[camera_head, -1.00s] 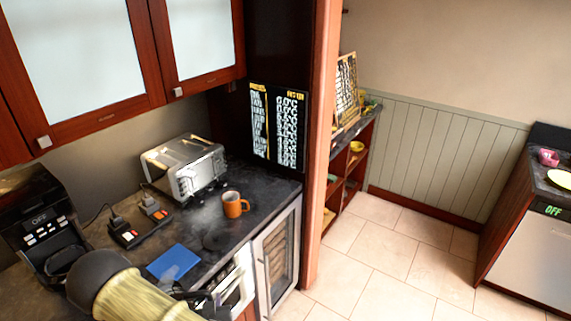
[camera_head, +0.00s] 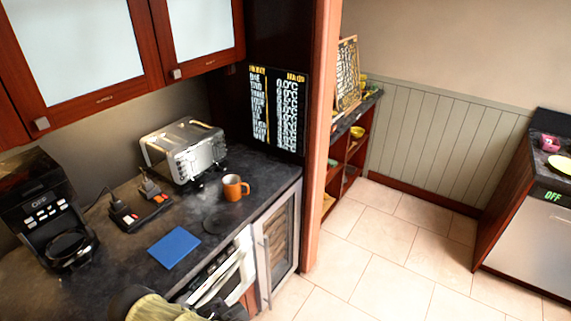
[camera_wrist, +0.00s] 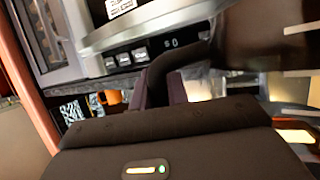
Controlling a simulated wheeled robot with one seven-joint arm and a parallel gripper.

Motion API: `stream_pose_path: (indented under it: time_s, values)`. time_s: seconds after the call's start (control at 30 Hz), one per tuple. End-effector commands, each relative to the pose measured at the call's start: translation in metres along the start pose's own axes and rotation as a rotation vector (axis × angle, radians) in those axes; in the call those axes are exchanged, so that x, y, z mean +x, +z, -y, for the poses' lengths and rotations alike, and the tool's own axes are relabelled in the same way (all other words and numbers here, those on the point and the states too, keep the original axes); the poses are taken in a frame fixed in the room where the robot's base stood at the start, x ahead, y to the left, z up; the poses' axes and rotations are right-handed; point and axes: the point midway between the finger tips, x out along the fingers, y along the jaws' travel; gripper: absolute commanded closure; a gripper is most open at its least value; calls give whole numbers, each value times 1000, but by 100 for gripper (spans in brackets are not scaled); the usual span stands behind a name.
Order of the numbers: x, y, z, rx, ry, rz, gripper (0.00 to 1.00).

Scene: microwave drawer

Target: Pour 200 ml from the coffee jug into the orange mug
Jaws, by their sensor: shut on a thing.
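In the wrist view, my gripper (camera_wrist: 166,90) is shut on the curved dark handle of the coffee jug (camera_wrist: 255,38), a dark vessel at the upper right, partly cut off by the frame. In the head view, my arm is at the bottom edge, in front of the counter, and the held jug is not clearly visible. The jug's contents cannot be seen.
The coffee machine (camera_head: 45,205) stands at the counter's left.

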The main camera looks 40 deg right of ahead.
Motion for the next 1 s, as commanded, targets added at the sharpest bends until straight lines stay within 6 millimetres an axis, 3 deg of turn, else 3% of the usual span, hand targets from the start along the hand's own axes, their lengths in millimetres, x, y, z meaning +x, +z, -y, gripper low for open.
stream_pose_path:
  time_s: [0.5, 1.0]
  values:
    - [32, 76, 0, 2, 1, -5, 100]
    - [34, 79, 0, 2, 1, -5, 100]
